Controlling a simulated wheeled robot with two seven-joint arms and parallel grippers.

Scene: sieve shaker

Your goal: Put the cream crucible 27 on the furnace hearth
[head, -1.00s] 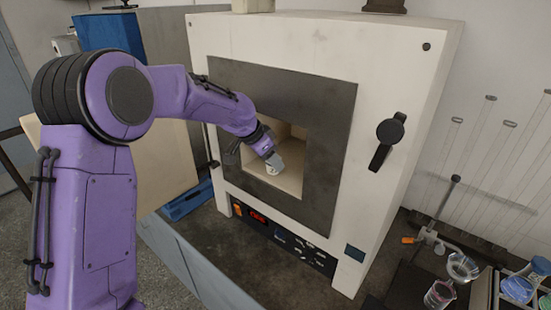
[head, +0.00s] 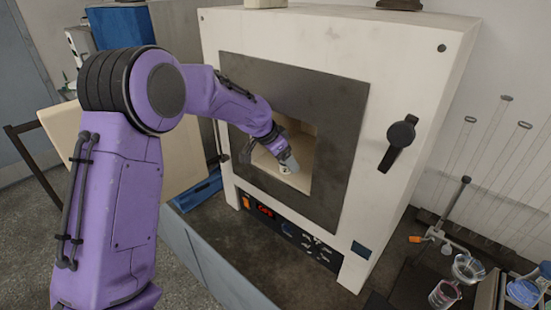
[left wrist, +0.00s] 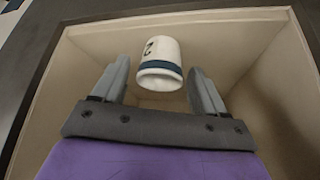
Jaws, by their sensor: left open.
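The cream crucible (head: 285,170) is inside the furnace chamber, low in its opening, and seems to rest on the furnace hearth (head: 298,182). In the left wrist view the crucible (left wrist: 160,50) is pale, with a dark blue band and part of a dark number. My left gripper (head: 288,161) reaches into the chamber. Its fingers (left wrist: 158,78) are open, one on each side of the crucible, with a gap showing on both sides. The contact under the crucible is hard to see. My right gripper is not in view.
The white furnace (head: 425,75) has a dark frame (head: 345,100) around its square opening, close about my left wrist. A black handle (head: 401,132) is right of the opening. Glassware (head: 445,294) stands at the lower right.

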